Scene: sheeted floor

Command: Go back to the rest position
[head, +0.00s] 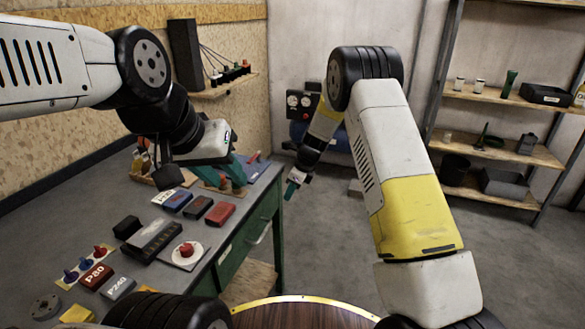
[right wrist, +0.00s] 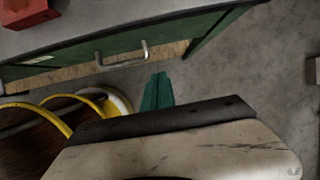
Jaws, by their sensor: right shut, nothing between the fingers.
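My left arm comes in from the left above the workbench (head: 75,230). My left gripper (head: 232,172) has teal fingers and hangs over the far part of the bench, near a wooden holder; its fingertips are partly hidden, so its opening is unclear. My right arm reaches forward and bends down beyond the bench's right side. My right gripper (head: 290,189) is shut and empty, with its teal fingertips over open floor. In the right wrist view the teal fingers (right wrist: 157,92) are together, close in the picture to the green drawer front (right wrist: 75,62).
On the bench lie a red box (head: 220,214), a red button on a white base (head: 187,250), sandpaper blocks marked P80 (head: 95,276) and P240 (head: 117,287), and other small items. A shelf rack (head: 490,97) stands at right. A compressor (head: 303,104) stands behind.

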